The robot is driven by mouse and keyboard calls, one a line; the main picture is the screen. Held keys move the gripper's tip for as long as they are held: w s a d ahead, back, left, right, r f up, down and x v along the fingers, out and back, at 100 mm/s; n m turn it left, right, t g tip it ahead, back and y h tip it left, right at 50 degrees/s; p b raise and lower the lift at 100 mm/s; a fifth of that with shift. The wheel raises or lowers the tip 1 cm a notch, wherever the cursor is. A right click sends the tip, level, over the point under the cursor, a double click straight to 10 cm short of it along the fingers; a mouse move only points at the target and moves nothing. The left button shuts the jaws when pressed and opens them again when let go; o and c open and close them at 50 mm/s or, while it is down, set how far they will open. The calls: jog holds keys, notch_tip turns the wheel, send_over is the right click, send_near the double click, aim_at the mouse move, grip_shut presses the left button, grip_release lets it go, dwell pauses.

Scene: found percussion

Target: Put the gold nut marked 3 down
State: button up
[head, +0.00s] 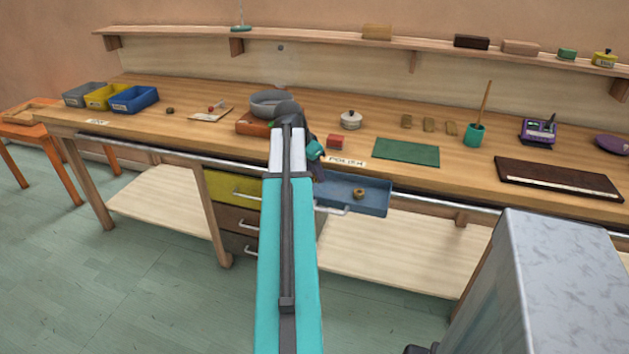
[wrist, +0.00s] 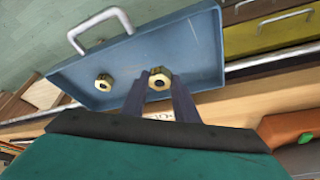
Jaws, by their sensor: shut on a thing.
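My gripper (wrist: 162,78) is shut on a gold nut (wrist: 158,82), which shows at its fingertips in the wrist view. No mark is readable on this nut. Behind it in that view is the blue pulled-out drawer (wrist: 185,45). A second gold nut (wrist: 103,82) lies on the drawer floor, apart from the held one. In the head view the open drawer (head: 375,206) holds one visible nut (head: 359,193). My gripper (head: 319,175) is near the drawer's left end there, and the arm hides the held nut. The gap between held nut and drawer floor is unclear.
The bench (head: 285,108) stands above the drawer. A yellow drawer (head: 230,187) is at the left.

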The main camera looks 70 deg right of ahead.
aim_at(313, 176)
jog(key=shift+w+d, duration=0.2)
jog(key=shift+d, duration=0.15)
jog(key=shift+a+f+p, duration=0.1)
jog(key=shift+f+p, duration=0.2)
jog(key=shift+f, duration=1.5)
jog(key=shift+f, duration=0.15)
jog(key=o, duration=1.1)
jog(key=shift+b+v, duration=0.4)
jog(key=shift+v, duration=5.8)
